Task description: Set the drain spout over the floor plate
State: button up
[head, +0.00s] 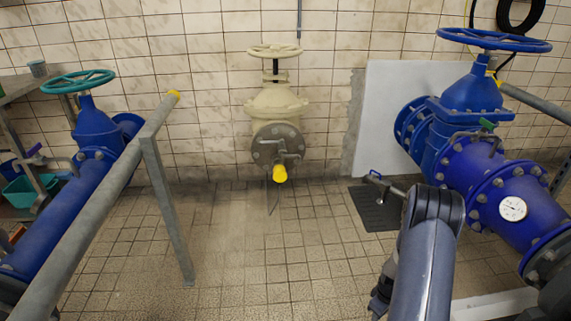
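The dark floor plate (376,211) lies flat on the tiles, right of centre, before the white wall panel. A short grey pipe piece with a blue handle, seemingly the drain spout (386,186), sticks out left from near the right-hand blue pipe. Its tip shows above the plate's back edge in the picture; the true height and overlap cannot be told. My arm stands in front and hides where it joins the pipe. Dark parts of my arm show low beside the grey link, but no gripper fingers can be made out.
The right-hand blue valve and pipe (489,181) with a gauge (513,208) stand close beside my arm. A cream valve (275,105) with a yellow-capped outlet (280,174) is at the back wall. A grey rail (110,186) crosses the left. The middle floor is clear.

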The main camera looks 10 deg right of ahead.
aim_at(384, 186)
jog(key=i+z, duration=0.3)
jog(key=i, duration=0.55)
jog(key=i+j+z, duration=0.1)
jog(key=i+z, duration=0.2)
jog(key=i, duration=0.55)
jog(key=i+l+u, duration=0.3)
jog(key=i+l, duration=0.25)
jog(key=i, duration=0.25)
jog(key=i+l+u, duration=0.35)
jog(key=i+l, duration=0.35)
jog(key=k+j, duration=0.1)
